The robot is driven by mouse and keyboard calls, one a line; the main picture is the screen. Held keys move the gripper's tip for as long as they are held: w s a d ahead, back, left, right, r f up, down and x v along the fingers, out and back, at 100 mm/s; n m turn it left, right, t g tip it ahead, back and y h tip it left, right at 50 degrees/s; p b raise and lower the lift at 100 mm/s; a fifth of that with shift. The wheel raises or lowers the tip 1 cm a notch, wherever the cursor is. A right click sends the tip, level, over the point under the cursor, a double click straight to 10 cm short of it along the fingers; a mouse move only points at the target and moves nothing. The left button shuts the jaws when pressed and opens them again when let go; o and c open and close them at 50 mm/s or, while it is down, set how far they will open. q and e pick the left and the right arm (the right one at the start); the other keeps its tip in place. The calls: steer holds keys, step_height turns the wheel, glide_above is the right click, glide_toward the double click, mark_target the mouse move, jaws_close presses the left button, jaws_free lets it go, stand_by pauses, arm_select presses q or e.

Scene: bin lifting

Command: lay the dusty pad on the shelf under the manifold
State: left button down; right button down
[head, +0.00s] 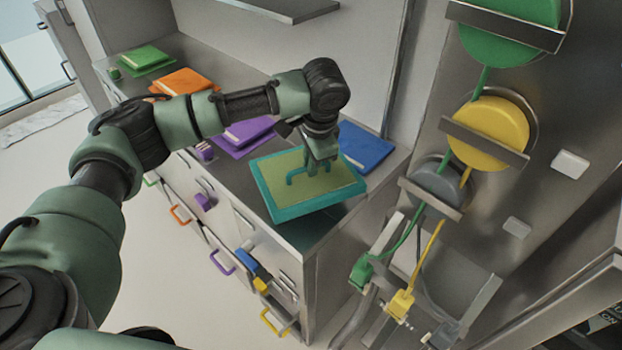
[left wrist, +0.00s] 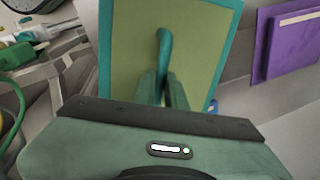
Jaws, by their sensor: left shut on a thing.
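The dusty pad (head: 342,182) has an olive face, a teal border and a teal handle. My left gripper (head: 318,160) is shut on its handle. The pad is over the right end of the grey counter, overhanging its front edge; whether it touches the counter is unclear. In the left wrist view the pad (left wrist: 205,55) fills the upper middle, with its handle between the fingers (left wrist: 163,88). Green (head: 362,272) and yellow (head: 400,303) hose connectors sit on a metal fitting at lower right, seemingly the manifold. I cannot clearly make out a shelf under it. My right gripper is out of view.
Blue (head: 364,148), purple (head: 248,133), orange (head: 186,82) and green (head: 146,58) books or folders lie on the counter (head: 190,47). Drawers with coloured handles line its front. Green (head: 508,30) and yellow (head: 490,122) discs hang on the right wall.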

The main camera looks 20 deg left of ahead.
mark_target(312, 179)
arm_select(q)
steer(key=shift+s+d+p+x, duration=0.15)
steer(key=shift+d+x, duration=0.05)
steer(key=shift+x, duration=0.85)
steer(key=shift+s+d+p+x, duration=0.1)
steer(key=shift+s+d+x, duration=0.05)
steer(key=shift+x, duration=0.9)
steer(key=shift+s+d+p+x, duration=0.15)
steer(key=shift+d+x, duration=0.05)
steer(key=shift+x, duration=0.8)
steer(key=c, duration=1.5)
jaws_free()
steer(key=shift+f, duration=0.2)
steer(key=shift+o, duration=0.2)
